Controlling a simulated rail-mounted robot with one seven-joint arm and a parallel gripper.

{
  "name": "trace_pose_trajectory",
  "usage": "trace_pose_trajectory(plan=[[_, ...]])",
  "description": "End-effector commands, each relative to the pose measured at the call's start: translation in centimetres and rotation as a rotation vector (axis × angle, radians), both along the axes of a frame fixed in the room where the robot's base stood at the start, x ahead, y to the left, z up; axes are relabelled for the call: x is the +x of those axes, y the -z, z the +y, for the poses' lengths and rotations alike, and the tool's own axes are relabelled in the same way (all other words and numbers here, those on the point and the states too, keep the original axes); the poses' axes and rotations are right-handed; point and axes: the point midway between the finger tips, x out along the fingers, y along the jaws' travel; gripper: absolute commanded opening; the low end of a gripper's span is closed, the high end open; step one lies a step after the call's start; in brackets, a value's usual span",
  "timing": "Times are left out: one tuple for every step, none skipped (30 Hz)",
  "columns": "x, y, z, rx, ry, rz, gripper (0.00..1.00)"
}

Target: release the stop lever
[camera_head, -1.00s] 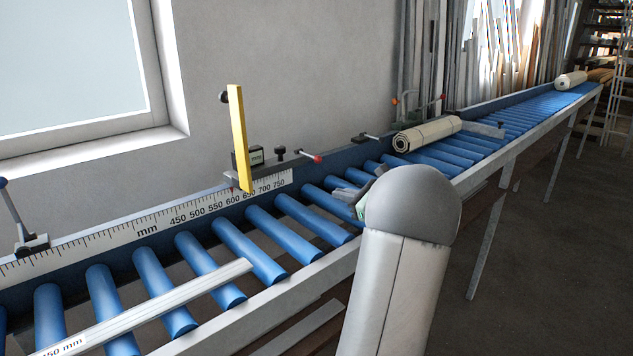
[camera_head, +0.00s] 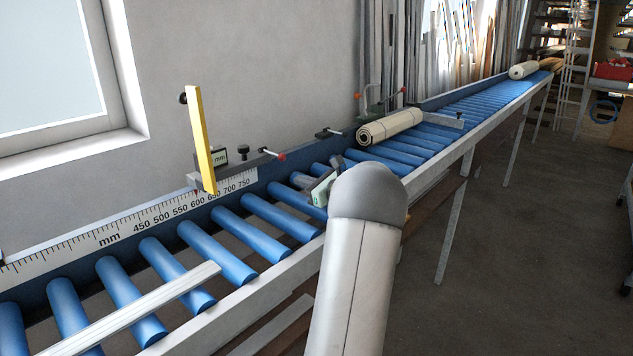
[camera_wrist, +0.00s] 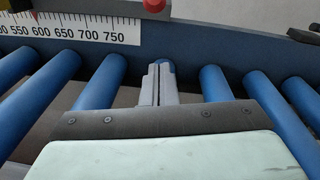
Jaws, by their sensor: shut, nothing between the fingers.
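The measuring stop is a yellow upright plate (camera_head: 203,140) with a grey carriage and a small mm display (camera_head: 219,157), standing on the back rail. A lever with a red knob (camera_head: 281,156) sticks out from the right end of its carriage. In the wrist view the red knob (camera_wrist: 154,5) shows at the top edge, only partly in frame. My gripper (camera_head: 301,182) is shut and empty over the blue rollers, to the right of and below the knob. In the wrist view my gripper's fingers (camera_wrist: 160,84) lie together, apart from the knob.
A scale strip (camera_head: 110,238) runs along the blue back rail, ending at 750. A pale profile (camera_head: 150,305) lies across the rollers in front. A black lever (camera_head: 328,132) and a rolled cream mat (camera_head: 390,127) are farther right. Blue rollers continue to the back.

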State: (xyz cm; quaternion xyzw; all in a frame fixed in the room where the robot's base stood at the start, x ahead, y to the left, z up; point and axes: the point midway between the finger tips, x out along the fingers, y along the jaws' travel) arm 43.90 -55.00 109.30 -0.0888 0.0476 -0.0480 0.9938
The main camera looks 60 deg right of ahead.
Motion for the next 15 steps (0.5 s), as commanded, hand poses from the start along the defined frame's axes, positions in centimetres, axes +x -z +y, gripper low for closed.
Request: trace_pose_trajectory(plan=[[1.2,-0.1,-0.1,0.001,-0.002,0.0,0.0],[1.8,0.0,-0.1,0.001,-0.002,-0.001,0.0],[2.5,0.0,-0.2,0.0,-0.002,-0.001,0.0],[2.7,-0.7,-0.2,-0.003,0.0,-0.001,0.0],[2.7,-1.4,-0.1,-0.003,0.001,-0.001,0.0],[2.9,-1.9,0.0,-0.002,0.0,-0.001,0.0],[3.1,-2.2,0.1,-0.001,0.0,-0.001,0.0],[3.2,-2.5,0.1,-0.001,0.0,-0.001,0.0],[3.3,-2.8,0.2,-0.001,0.0,-0.001,0.0],[3.4,-3.0,0.2,-0.001,0.0,-0.001,0.0],[3.5,-3.2,0.3,-0.001,0.0,-0.001,0.0],[3.5,-3.4,0.3,-0.001,0.0,-0.001,0.0],[3.6,-3.5,0.3,-0.001,0.001,0.0,0.0],[3.6,-3.5,0.3,-0.001,0.001,0.0,0.0],[3.6,-3.6,0.3,0.0,0.001,0.0,0.0]])
